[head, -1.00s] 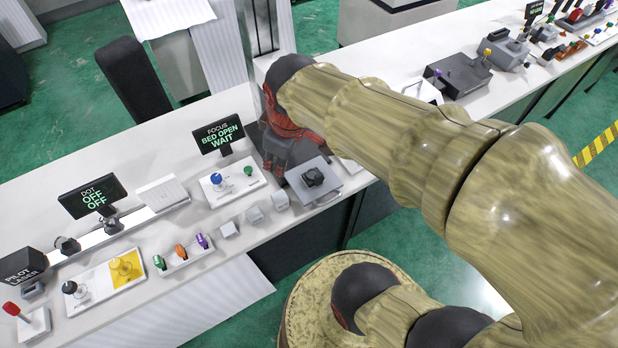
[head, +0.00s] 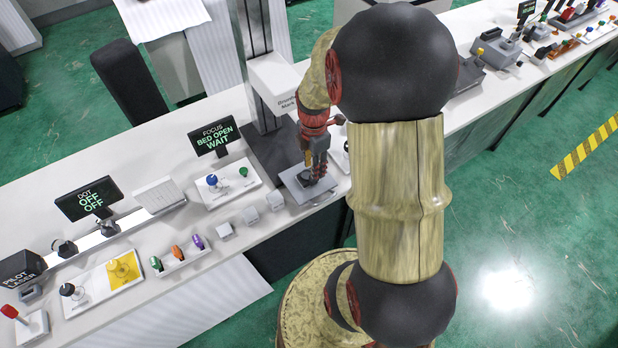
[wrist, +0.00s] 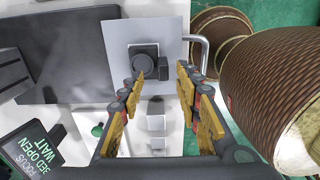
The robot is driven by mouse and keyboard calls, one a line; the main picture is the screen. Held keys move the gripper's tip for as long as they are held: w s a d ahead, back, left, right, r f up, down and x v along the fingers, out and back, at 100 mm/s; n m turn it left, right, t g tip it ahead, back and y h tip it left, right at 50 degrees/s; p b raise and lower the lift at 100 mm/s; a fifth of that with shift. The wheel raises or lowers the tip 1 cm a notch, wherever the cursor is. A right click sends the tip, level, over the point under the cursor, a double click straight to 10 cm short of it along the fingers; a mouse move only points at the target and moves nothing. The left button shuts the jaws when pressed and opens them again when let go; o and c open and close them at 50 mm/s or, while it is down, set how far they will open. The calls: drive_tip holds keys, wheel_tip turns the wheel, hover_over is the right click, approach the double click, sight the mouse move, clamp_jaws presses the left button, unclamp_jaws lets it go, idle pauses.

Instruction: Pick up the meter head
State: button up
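A small dark square block with a round face, which looks like the meter head (wrist: 145,58), sits on a flat grey plate (wrist: 128,27) with a metal handle at its side. In the head view the block (head: 305,179) is partly hidden by my gripper (head: 318,172), which points down over the plate (head: 293,189). In the wrist view my gripper (wrist: 161,76) is open, with yellow-faced fingers apart and nothing held. The block lies beyond the fingertips, nearer the left finger. Whether a finger touches it I cannot tell.
A dark bed (head: 262,150) and a white upright unit (head: 272,82) stand behind the plate. The focus display (head: 214,138) reads "BED OPEN WAIT".

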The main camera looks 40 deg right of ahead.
drive_tip(key=f, duration=0.1)
drive_tip(key=f+b, duration=0.1)
drive_tip(key=f, duration=0.3)
drive_tip(key=shift+s, duration=0.25)
drive_tip(key=shift+a, duration=0.1)
drive_tip(key=shift+c, duration=0.3)
drive_tip(key=c, duration=0.7)
clamp_jaws()
